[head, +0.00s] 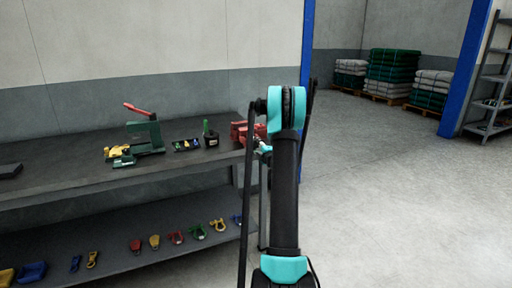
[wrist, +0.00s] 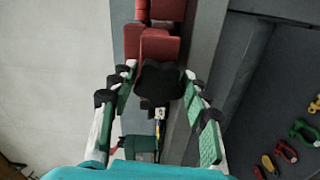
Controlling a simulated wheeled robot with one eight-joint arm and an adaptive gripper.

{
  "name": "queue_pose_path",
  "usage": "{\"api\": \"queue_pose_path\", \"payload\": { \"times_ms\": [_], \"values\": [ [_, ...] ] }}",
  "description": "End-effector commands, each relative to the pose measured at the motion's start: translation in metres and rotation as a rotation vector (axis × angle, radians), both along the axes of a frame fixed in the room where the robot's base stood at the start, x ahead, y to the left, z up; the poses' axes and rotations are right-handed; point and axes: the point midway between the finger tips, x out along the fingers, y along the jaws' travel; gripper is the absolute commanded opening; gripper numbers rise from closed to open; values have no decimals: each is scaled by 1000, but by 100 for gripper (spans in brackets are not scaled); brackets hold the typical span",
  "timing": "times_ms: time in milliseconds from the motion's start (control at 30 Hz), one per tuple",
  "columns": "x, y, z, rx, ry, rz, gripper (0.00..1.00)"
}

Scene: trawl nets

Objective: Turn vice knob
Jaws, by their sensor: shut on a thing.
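The red vice (head: 239,131) sits at the right end of the dark workbench in the head view, partly behind my arm. In the wrist view the red vice body (wrist: 159,45) is at the top, with its black lobed knob (wrist: 160,84) in front. My gripper (wrist: 157,76) has one green-padded finger on each side of the knob and is shut on it. The exact contact of the pads is hard to see. In the head view the knob is hidden, and only a small part of my gripper shows next to the vice.
On the workbench (head: 60,175) stand a green tool with a red lever (head: 147,132), a small dark holder (head: 210,137) and small parts. The lower shelf (head: 120,262) holds several coloured shackles. A blue post (head: 306,50) rises behind. The floor at right is clear.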

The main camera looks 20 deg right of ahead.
Motion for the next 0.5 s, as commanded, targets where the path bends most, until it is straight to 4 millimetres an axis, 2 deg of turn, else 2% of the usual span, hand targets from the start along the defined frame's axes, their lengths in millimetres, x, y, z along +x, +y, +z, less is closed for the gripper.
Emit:
{"api": "queue_pose_path", "payload": {
  "times_ms": [267,300,433,500],
  "values": [
    [1,0,0,0,0,0,18],
    [1,0,0,0,0,0,52],
    [1,0,0,1,0,0,68],
    [1,0,0,1,0,0,68]
  ]
}}
